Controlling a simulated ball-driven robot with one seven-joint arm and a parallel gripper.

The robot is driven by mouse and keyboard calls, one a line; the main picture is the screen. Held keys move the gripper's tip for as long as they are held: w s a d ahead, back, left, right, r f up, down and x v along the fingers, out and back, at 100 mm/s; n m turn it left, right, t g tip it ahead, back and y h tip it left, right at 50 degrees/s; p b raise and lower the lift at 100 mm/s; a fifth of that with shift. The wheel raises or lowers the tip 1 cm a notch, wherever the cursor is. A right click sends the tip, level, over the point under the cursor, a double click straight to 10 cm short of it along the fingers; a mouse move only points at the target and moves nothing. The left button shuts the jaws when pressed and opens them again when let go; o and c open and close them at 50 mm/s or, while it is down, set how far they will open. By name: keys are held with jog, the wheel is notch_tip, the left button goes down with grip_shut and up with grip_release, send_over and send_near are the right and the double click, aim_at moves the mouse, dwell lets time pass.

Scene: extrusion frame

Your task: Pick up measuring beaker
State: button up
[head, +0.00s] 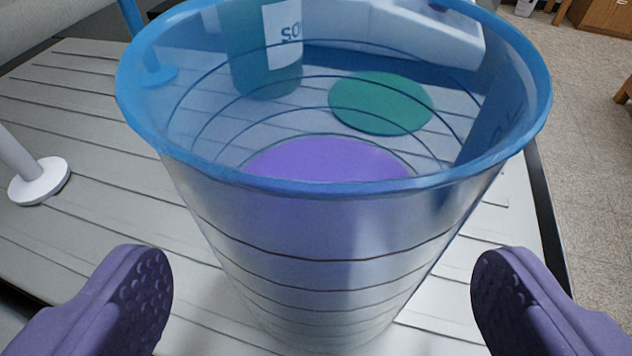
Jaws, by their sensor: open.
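The measuring beaker (318,232) is a large clear bluish cup with a blue rim and dark rings around its wall. It stands upright on the slatted grey surface (85,225) and fills the middle of the head view. Something purple shows inside it or through its wall. My gripper (322,300) is open. Its two purple dotted fingers are in the lower left and lower right, one on each side of the beaker's lower part, with visible gaps to its wall. The beaker is not held.
Behind the beaker, seen through it, are a teal soap bottle (264,50), a green disc (381,103) and a white object (425,35). A white post with a round foot (38,182) stands at left. The surface's dark right edge (548,215) is close to the beaker; floor lies beyond.

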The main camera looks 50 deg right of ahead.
aim_at(325, 153)
jog(key=b+x, duration=0.2)
jog(key=x, duration=0.3)
jog(key=shift+b, duration=0.3)
jog(key=shift+r, duration=0.1)
jog(key=c, duration=0.8)
jog(key=shift+d+r+p, duration=0.1)
jog(key=shift+r+p, duration=0.1)
jog(key=shift+p, duration=0.1)
